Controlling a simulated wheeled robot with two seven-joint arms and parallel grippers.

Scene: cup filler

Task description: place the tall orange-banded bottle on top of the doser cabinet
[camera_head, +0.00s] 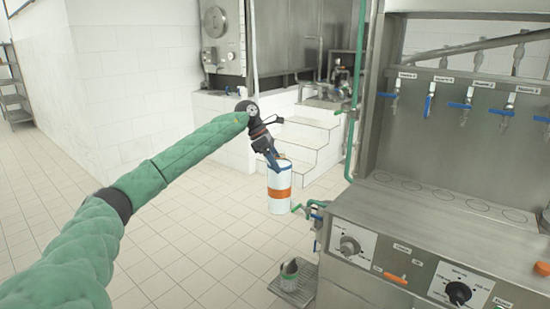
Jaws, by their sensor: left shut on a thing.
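The doser cabinet (440,235) stands at the right, with a steel top that has a row of round marks and a sloped front panel with knobs. The bottle is to the left of the cabinet, apart from it in the picture. My right gripper is not in view.
Several blue-handled taps (429,103) hang above the cabinet top. A green pipe (356,90) runs down the cabinet's left side. A small metal container (289,276) stands on a low grate (305,291) below. White tiled steps (305,133) rise behind. The floor at left is clear.

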